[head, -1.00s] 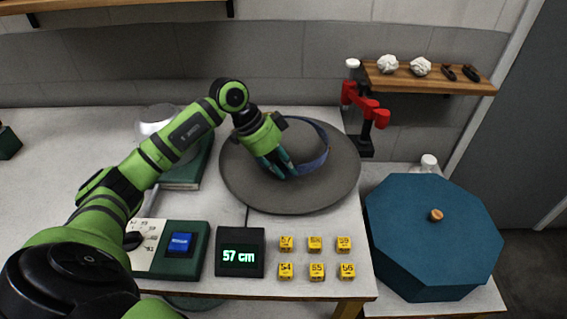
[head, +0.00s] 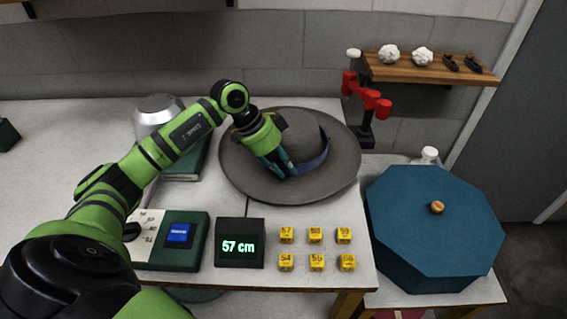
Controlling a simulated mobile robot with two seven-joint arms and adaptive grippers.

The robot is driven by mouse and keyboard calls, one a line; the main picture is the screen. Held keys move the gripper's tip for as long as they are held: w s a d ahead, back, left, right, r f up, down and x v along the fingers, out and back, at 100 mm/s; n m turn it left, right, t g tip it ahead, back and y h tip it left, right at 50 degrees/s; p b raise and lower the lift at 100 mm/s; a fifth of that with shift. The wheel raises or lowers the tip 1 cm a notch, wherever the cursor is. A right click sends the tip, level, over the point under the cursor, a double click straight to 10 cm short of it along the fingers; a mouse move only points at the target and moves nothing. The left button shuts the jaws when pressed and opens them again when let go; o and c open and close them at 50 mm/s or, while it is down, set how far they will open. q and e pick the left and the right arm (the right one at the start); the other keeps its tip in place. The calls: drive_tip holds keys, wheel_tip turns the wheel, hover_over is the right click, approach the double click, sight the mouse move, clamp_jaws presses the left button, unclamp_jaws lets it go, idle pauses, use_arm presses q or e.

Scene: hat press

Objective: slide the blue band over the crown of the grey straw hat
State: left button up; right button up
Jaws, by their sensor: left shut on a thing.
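The grey straw hat (head: 240,180) lies brim down on the white table, at the centre of the head view. Its crown (head: 303,130) rises at the middle. The blue band (head: 312,164) is around the lower part of the crown, showing at the front right just above the brim. My left gripper (head: 278,165) is shut on the blue band at the crown's left front. The arm and fingers hide the left side of the band, and the crown hides its back. My right gripper is not in view.
In front are a display reading 57 cm (head: 239,243), a green box with a blue button (head: 179,234) and several yellow number blocks (head: 315,236). A blue octagonal box (head: 430,240) stands at right, below a red jointed stand (head: 365,98) and a wooden shelf (head: 425,72).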

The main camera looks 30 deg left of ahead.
use_arm(q)
drive_tip(key=shift+f, duration=0.3)
drive_tip(key=o, duration=1)
drive_tip(key=shift+r, duration=0.15)
drive_tip(key=shift+a+r, duration=0.1)
